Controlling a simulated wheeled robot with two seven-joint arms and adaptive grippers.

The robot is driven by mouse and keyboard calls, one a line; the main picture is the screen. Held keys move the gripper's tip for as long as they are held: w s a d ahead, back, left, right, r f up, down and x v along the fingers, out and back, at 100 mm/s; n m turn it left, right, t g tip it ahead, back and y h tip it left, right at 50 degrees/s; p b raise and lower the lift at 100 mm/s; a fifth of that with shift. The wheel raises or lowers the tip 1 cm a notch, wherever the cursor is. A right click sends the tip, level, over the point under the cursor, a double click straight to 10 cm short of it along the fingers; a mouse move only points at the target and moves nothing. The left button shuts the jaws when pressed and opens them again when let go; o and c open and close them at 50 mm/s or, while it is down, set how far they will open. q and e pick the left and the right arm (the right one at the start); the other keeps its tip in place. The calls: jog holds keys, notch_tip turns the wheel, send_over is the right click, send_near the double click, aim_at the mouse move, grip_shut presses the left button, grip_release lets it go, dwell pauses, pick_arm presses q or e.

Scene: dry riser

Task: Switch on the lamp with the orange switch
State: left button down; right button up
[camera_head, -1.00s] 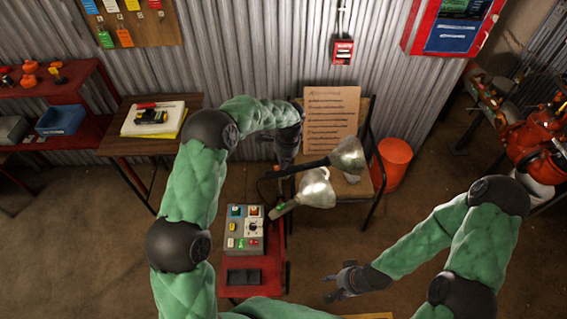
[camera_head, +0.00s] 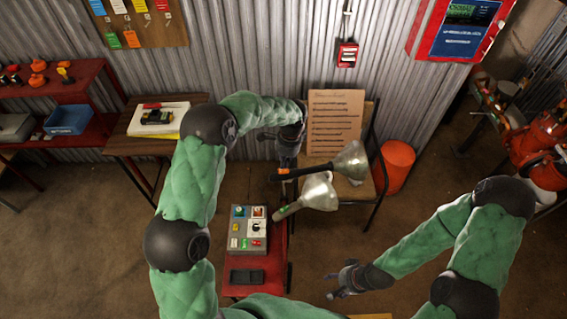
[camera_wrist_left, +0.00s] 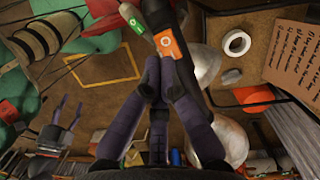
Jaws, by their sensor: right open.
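The upper lamp (camera_head: 349,160) has a black handle with an orange switch, which shows in the left wrist view as the orange switch (camera_wrist_left: 173,43). The lower lamp (camera_head: 318,192) has a pale handle with a green switch (camera_wrist_left: 135,26). My left gripper (camera_head: 287,163) points down at the orange-switch handle. In the left wrist view its fingertips (camera_wrist_left: 161,64) are together just short of the orange switch; I cannot tell whether they touch it. Nothing shows between them. My right gripper (camera_head: 342,281) is open and empty, low and to the right of the lamps.
A grey control box (camera_head: 247,232) with coloured buttons sits on a red table left of the lamps. A cardboard sign (camera_head: 335,120) stands behind them. An orange bucket (camera_head: 396,165) is on the right. Open floor lies around my right gripper.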

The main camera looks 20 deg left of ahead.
pick_arm(q)
notch_tip(320, 180, up, 10)
jog(key=d, duration=0.1)
jog(key=shift+w+d+r+p, duration=0.2)
jog(key=shift+w+r+p, duration=0.05)
jog(key=shift+w+p, duration=0.2)
pick_arm(e)
jog(key=shift+v, duration=0.85)
jog(key=shift+a, duration=0.2)
pick_arm(q)
jog(key=n+h+b, duration=0.2)
send_near(289, 171)
jog(key=s+d+f, duration=0.4)
jog(key=s+f, duration=0.3)
jog(key=f, duration=0.1)
jog(key=s+d+f+n+h, duration=0.2)
jog(key=s+f+n, duration=0.1)
jog(key=s+f, duration=0.4)
jog(key=s+f+n+b, duration=0.1)
jog(key=s+f+n, duration=0.3)
jog(key=s, duration=0.5)
jog(key=s+f+n+t+h+b, duration=0.1)
jog(key=s+f+n, duration=0.4)
jog(key=s, duration=0.4)
jog(key=shift+d+f+b, duration=0.2)
jog(key=shift+f+b, duration=0.1)
jog(key=shift+f, duration=0.1)
pick_arm(e)
notch_tip(289, 171, down, 4)
jog(key=shift+f, duration=0.25)
